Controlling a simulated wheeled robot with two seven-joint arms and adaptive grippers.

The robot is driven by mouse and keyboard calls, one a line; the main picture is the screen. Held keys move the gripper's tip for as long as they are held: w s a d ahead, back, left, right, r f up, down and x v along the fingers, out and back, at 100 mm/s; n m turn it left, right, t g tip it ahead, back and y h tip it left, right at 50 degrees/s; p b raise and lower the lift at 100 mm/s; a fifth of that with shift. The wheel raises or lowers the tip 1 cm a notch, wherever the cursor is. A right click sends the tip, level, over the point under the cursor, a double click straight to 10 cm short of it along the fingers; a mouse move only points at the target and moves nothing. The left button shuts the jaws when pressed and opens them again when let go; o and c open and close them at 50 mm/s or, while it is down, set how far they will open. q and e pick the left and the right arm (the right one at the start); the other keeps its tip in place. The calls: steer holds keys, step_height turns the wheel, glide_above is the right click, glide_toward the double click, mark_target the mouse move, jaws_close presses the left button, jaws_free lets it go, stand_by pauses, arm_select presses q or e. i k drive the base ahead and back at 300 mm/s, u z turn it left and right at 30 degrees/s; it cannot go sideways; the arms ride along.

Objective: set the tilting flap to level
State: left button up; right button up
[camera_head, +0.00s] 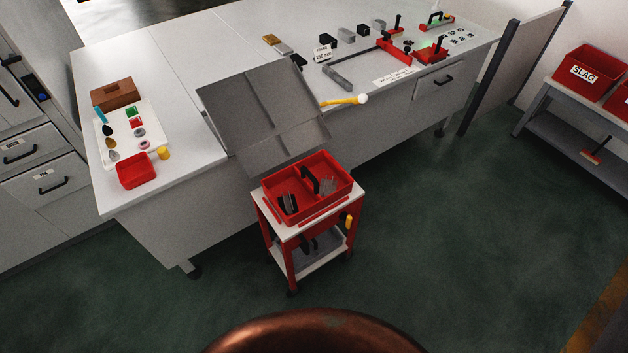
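The tilting flap (258,100) is a grey, ribbed panel at the front of the long workbench, left of the middle of the view. It stands tilted, not level with the bench top. A yellow lever (342,101) with a white knob sticks out to the right from beside the flap's right edge. Neither of my grippers is in view. The flap's hinge and the lever's pivot cannot be made out.
A red-framed trolley (326,209) with a red divided tote (341,190) stands close in front of the flap. The workbench (165,48) holds small parts, clamps and a red bin (136,172). Green floor (440,230) is open to the right.

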mark_target(246, 109)
steer(key=z, duration=0.15)
steer(key=k, duration=0.4)
steer(key=z, duration=1.1)
steer(key=i, duration=0.75)
steer(key=u, duration=0.9)
steer(key=i, duration=0.65)
steer(key=u, duration=0.65)
